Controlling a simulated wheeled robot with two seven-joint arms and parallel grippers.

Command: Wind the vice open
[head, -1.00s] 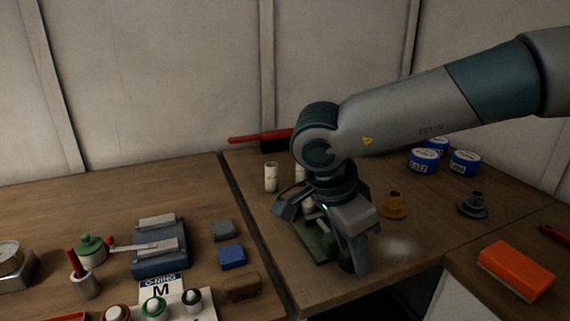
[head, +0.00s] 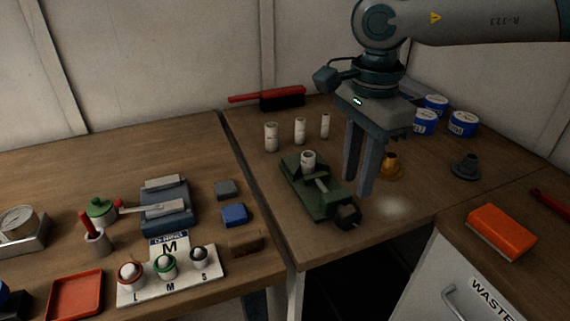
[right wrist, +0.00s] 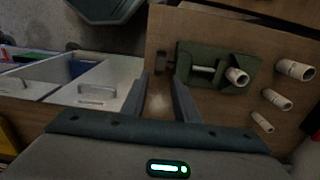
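The green vice (head: 302,192) stands on the right-hand bench. A white cylinder (head: 308,160) stands at its jaws; whether it is clamped I cannot tell. The vice's dark handle (head: 348,214) is at its near end. The right wrist view also shows the vice (right wrist: 215,58), the cylinder (right wrist: 237,76) and the handle (right wrist: 160,62). My right gripper (head: 359,187) points down, just right of the vice and apart from the handle. Its fingers are spread with nothing between them (right wrist: 160,85). My left gripper is not in view.
Several white cylinders (head: 271,137) stand behind the vice. A brass funnel-like part (head: 390,166), a grey one (head: 465,166) and blue-labelled tins (head: 462,124) are to the right. A red-handled brush (head: 282,98) lies at the back. An orange block (head: 501,231) is on the right cabinet.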

